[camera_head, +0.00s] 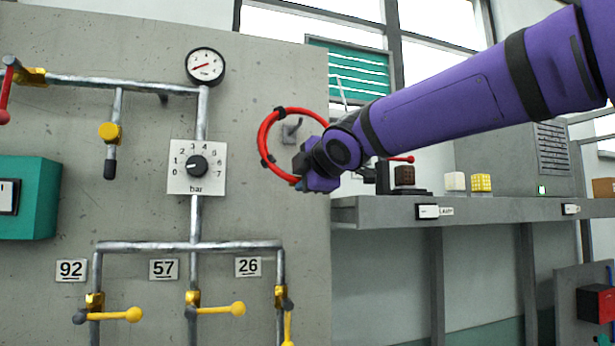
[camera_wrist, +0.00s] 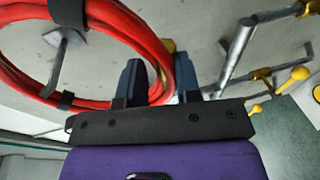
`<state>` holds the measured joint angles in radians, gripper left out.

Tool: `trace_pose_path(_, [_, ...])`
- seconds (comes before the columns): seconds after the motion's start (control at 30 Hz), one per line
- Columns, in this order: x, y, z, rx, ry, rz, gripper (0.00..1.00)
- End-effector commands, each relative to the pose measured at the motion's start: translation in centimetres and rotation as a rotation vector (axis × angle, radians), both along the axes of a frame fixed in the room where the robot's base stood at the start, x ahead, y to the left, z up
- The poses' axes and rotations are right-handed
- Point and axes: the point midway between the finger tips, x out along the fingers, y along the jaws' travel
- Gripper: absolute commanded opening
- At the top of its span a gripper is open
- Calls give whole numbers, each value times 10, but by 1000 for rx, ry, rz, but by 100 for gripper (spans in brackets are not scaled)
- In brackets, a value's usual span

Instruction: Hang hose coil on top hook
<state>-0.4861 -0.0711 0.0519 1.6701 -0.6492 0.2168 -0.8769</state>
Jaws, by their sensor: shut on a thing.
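The red hose coil (camera_head: 266,133) is a ring with black bands, held upright in front of the grey panel. It also shows large in the wrist view (camera_wrist: 150,45). My gripper (camera_head: 300,180) is shut on the coil's lower right part; in the wrist view its dark fingers (camera_wrist: 160,82) are on either side of the hose. A grey hook (camera_head: 291,128) on the panel shows through the ring's opening. In the wrist view the hook (camera_wrist: 64,42) also appears inside the loop. I cannot tell whether the coil touches the hook.
Pipes with a pressure gauge (camera_head: 205,66), a bar dial (camera_head: 197,167) and yellow-handled valves (camera_head: 216,309) cover the panel left of the coil. A teal box (camera_head: 28,198) is at far left. A grey shelf (camera_head: 380,210) with small blocks stands at right, below my arm.

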Motion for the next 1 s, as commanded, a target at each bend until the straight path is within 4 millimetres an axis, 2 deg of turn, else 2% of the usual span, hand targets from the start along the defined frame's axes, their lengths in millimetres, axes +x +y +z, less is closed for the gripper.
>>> trace_pose_path(0.5, [23,6,-7,-1,0,-1,0])
trace_pose_path(1.0, [28,8,-14,-1,0,0,0])
